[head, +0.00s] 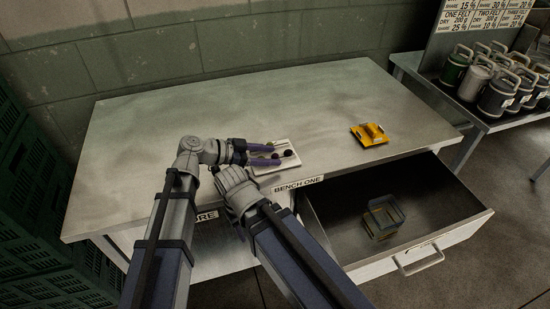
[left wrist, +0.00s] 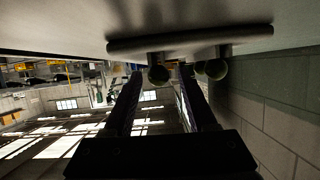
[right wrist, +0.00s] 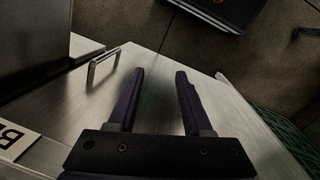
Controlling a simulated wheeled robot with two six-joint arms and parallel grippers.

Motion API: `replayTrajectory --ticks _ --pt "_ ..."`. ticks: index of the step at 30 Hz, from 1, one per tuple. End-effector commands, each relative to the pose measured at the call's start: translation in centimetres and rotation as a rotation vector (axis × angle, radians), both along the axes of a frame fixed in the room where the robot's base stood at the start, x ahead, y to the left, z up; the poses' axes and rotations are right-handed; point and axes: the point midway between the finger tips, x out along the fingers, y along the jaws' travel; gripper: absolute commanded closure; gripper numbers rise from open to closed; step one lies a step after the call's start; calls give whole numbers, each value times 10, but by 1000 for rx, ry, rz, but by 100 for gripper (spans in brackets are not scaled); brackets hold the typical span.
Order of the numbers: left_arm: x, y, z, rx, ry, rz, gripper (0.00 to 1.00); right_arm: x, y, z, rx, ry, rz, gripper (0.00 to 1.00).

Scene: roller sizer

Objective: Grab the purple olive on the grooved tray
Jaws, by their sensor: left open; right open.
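The small pale grooved tray (head: 285,164) lies on the bench, with a few small dark olives on it. A dark, purplish olive (head: 288,153) sits toward its right side; the colour is hard to be sure of. My left gripper (head: 274,154) is open, its purple fingers reaching low over the tray from the left. In the left wrist view, which looks upside down, a dark round olive (left wrist: 158,75) shows between the open fingertips, and others sit to its right beside the tray edge (left wrist: 190,38). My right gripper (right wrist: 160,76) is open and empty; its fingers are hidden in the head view.
A yellow object (head: 370,135) stands on the bench to the right. An open drawer (head: 335,205) below holds a clear yellowish container (head: 383,217). Several canisters (head: 497,92) stand on a side table. The back of the bench is clear.

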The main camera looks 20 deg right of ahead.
Motion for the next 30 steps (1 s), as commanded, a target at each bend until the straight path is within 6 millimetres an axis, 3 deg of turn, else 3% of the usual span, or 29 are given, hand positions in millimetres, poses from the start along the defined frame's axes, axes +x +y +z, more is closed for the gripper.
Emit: replayTrajectory --ticks 2,16,30 --pt "0 0 0 0 0 0 46 0 0 0 0 0 0 50" --pt "0 0 0 0 0 0 99 0 0 0 0 0 0 50" --pt "0 0 0 0 0 0 100 0 0 0 0 0 0 50"
